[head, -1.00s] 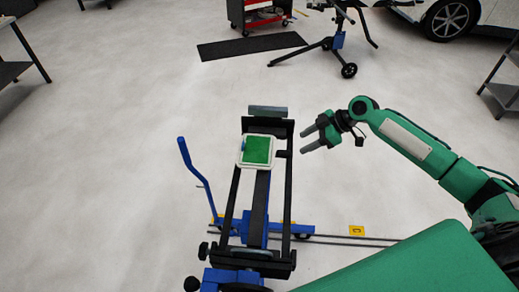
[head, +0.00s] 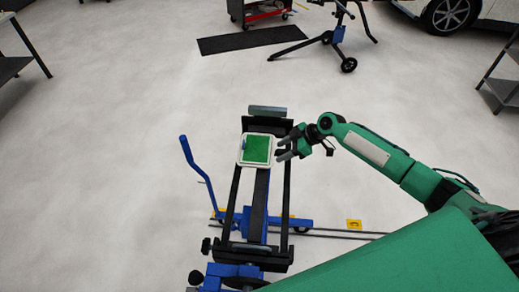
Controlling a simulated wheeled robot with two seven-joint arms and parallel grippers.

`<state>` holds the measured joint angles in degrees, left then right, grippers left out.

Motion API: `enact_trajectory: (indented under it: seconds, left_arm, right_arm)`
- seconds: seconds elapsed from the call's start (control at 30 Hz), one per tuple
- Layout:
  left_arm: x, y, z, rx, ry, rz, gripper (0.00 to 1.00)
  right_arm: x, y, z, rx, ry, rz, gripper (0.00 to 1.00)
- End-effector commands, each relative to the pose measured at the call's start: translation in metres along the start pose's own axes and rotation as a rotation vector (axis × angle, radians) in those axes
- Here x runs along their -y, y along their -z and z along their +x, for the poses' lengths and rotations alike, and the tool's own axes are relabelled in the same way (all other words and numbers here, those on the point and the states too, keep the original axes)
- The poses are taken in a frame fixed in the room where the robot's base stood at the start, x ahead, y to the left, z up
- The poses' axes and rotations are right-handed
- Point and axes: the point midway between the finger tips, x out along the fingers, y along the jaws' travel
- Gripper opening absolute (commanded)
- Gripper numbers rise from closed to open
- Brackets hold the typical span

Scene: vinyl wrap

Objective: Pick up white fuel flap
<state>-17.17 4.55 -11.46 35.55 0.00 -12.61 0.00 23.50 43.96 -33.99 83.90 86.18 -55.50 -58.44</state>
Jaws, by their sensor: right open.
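The fuel flap (head: 269,137) is a small squarish panel with a white rim and a green middle. It lies near the far end of the blue and black stand (head: 259,205). My right gripper (head: 280,148) is open, with its fingers pointing left at the flap's right edge. From this view I cannot tell whether the fingers touch the rim or are above it. A small blue spot shows at the flap's left side. My left gripper is not in view.
A blue lever (head: 187,152) rises at the stand's left. A black mat (head: 250,38), a red tool cart (head: 262,12) and a wheeled blue and black stand (head: 337,35) are farther back. A car (head: 450,15) is at the top right.

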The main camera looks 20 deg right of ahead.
Motion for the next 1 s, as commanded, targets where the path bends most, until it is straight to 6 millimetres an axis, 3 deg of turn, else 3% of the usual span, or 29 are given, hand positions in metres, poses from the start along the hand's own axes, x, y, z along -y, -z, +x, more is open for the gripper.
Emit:
enact_trajectory:
  seconds: [0.07, 0.3, 0.73, 1.0]
  left_arm:
    - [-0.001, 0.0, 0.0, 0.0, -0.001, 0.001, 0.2]
    - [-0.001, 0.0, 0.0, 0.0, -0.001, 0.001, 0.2]
    - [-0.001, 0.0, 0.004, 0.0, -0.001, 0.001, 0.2]
    - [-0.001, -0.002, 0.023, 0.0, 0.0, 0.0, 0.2]
  right_arm:
    - [0.0, 0.0, 0.0, 0.0, 0.0, 0.0, 0.49]
    - [0.0, 0.0, 0.0, 0.0, 0.0, 0.001, 0.02]
    - [-0.001, 0.006, -0.007, -0.001, -0.001, 0.0, 0.0]
    - [-0.001, 0.045, -0.045, -0.003, -0.004, -0.006, 0.0]
